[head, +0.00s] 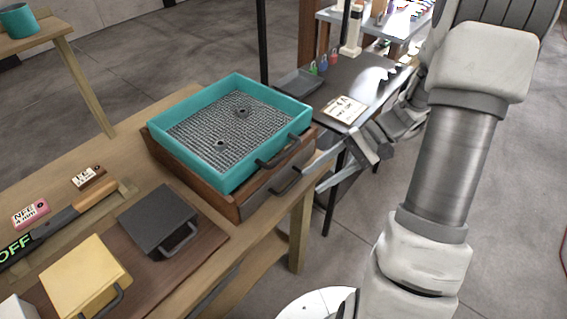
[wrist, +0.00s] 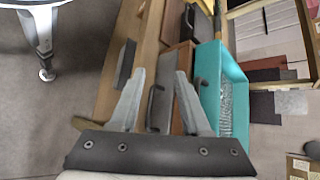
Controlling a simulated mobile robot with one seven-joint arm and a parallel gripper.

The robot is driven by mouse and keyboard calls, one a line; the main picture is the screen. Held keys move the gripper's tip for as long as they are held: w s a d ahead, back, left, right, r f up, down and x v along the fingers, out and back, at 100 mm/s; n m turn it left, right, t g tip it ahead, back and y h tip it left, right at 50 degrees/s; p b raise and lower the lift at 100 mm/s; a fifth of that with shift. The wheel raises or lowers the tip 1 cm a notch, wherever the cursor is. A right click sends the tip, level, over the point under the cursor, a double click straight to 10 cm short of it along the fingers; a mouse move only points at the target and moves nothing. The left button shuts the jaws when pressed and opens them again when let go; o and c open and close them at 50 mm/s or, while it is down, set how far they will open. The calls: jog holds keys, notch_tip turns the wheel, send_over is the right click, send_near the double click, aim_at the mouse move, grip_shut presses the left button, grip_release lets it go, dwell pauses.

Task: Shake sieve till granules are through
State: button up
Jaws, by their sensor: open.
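The sieve (head: 233,90) is a teal square frame with a grey mesh floor and a dark handle (head: 285,150) on its front right side. It sits level on a brown wooden box (head: 236,206) with a handle of its own. Two small dark round pieces lie on the mesh; I cannot tell loose granules from the mesh. The sieve's teal wall also shows in the wrist view (wrist: 235,75). My gripper (head: 343,166) is open and empty, right of the sieve handle and apart from it. Its two spread fingers show in the wrist view (wrist: 160,80). The box's inside is hidden.
A dark block with a handle (head: 158,218) and a yellow one (head: 84,279) stand on the wooden bench, left of the box. A pink label block (head: 30,213) lies near an OFF bar. A dark table (head: 352,85) with a tray stands behind my gripper.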

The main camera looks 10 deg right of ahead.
jog(key=d+f+t+y+b, duration=0.4)
jog(key=t+y, duration=0.1)
jog(key=n+t+y+b, duration=0.1)
jog(key=t+b, duration=0.1)
jog(key=t, duration=0.4)
send_near(284, 154)
jog(key=x, duration=0.3)
jog(key=p+x, duration=0.1)
jog(key=x, duration=0.6)
jog(key=shift+f, duration=0.35)
jog(key=shift+c, duration=0.2)
grip_shut()
dwell(0.4)
